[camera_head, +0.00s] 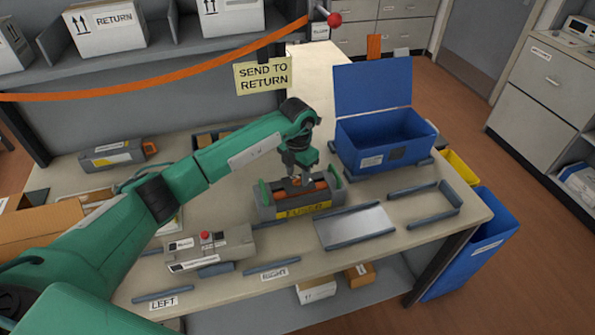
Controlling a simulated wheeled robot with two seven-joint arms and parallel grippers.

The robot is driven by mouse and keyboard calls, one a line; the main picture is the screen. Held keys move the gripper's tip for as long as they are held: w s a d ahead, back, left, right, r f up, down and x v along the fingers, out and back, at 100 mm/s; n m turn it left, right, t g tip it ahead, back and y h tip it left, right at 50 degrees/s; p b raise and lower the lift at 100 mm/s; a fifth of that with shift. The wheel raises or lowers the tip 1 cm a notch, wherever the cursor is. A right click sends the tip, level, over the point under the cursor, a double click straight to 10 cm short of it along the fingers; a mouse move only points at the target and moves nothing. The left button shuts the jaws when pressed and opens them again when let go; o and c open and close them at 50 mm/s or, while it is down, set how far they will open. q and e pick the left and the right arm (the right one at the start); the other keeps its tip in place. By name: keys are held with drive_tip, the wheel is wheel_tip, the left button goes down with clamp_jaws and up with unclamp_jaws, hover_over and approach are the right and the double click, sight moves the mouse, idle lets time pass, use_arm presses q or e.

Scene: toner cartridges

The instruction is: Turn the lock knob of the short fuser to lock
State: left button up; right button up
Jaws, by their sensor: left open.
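A short grey fuser unit (294,207) with a yellow label on its front and green end pieces sits near the middle of the table. Orange parts show on its top. My left gripper (303,178) points down right over the top of this unit, by the orange parts, with its fingers open. I cannot tell whether the fingers touch the unit. The lock knob is not clearly made out; the gripper may cover it. My right gripper is not in view.
A blue open bin (385,140) stands behind right. A flat metal plate (355,227) and grey rails (432,206) lie to the right. A grey device with a red button (208,246) is front left. Another grey unit (112,155) with an orange end lies back left. A hanging sign (263,76) is behind.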

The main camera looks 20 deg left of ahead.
use_arm(q)
drive_tip(key=shift+f, duration=0.45)
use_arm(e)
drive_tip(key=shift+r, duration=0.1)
use_arm(q)
drive_tip(key=shift+c, duration=0.2)
clamp_jaws()
drive_tip(key=shift+f+m+b, duration=0.2)
drive_tip(key=shift+m+b, duration=0.8)
drive_tip(key=shift+b, duration=0.35)
drive_tip(key=shift+m+b, duration=1)
drive_tip(key=shift+b, duration=0.1)
drive_tip(key=shift+r+m+b, duration=0.1)
drive_tip(key=shift+m+b, duration=0.4)
drive_tip(key=shift+r+m+b, duration=0.1)
drive_tip(key=shift+m+b, duration=0.25)
drive_tip(key=shift+m, duration=0.15)
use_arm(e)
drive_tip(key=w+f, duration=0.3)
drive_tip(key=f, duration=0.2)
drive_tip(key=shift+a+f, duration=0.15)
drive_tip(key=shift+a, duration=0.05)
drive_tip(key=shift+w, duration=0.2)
use_arm(q)
drive_tip(key=shift+o, duration=0.2)
unclamp_jaws()
